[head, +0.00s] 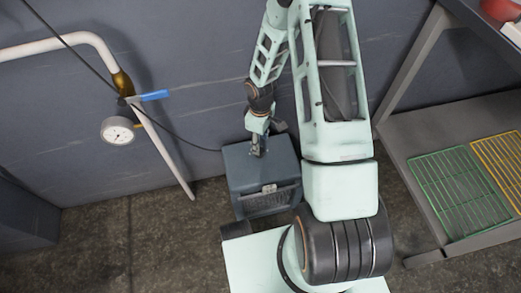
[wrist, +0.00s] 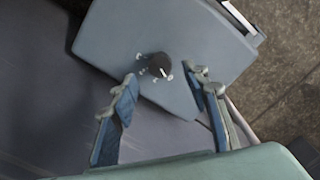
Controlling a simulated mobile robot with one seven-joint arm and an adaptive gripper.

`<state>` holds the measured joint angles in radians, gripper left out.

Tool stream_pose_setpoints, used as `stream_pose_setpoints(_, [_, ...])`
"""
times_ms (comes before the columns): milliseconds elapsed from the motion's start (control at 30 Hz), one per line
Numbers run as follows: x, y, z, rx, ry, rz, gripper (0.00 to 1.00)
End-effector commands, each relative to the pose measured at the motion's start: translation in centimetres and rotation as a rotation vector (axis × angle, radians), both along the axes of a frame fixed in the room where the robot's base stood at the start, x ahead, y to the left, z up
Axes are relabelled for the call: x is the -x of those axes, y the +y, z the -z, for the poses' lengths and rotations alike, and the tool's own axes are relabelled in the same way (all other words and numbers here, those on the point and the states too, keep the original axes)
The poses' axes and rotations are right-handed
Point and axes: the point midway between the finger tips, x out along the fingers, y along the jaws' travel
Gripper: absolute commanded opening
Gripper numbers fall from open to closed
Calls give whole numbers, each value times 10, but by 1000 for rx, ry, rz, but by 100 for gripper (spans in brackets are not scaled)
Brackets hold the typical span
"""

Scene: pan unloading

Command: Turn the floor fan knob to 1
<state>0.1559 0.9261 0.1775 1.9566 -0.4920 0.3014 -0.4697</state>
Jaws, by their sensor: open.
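The floor fan (head: 264,183) is a blue-grey box standing on the floor against the wall, with a front grille. In the wrist view its flat top (wrist: 175,38) fills the upper middle. A small dark knob (wrist: 155,65) with a pale mark sits on that top, with small white marks around it. My gripper (wrist: 168,88) is open above the top, its two blue-padded fingers apart on either side below the knob in the picture. The knob lies between and just beyond the fingertips, and I see no contact. In the head view my gripper (head: 258,152) hides the knob.
A pipe with a pressure gauge (head: 117,130) and a blue-handled valve (head: 155,96) is on the wall to the left. A metal shelf (head: 405,148) with green and yellow racks stands at right. A thin cable runs along the wall to the fan. Open floor lies front left.

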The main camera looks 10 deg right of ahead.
Motion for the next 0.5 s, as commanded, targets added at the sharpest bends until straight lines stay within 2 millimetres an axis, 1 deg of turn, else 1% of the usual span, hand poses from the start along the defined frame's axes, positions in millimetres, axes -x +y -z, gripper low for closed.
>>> stream_pose_setpoints(33, [0,0,15,1,2,-1,43])
stream_pose_setpoints(200, [0,0,39,1,1,-3,43])
stream_pose_setpoints(333, [0,0,49,1,-1,-2,43])
stream_pose_setpoints(500, [-1,0,52,1,-2,-2,43])
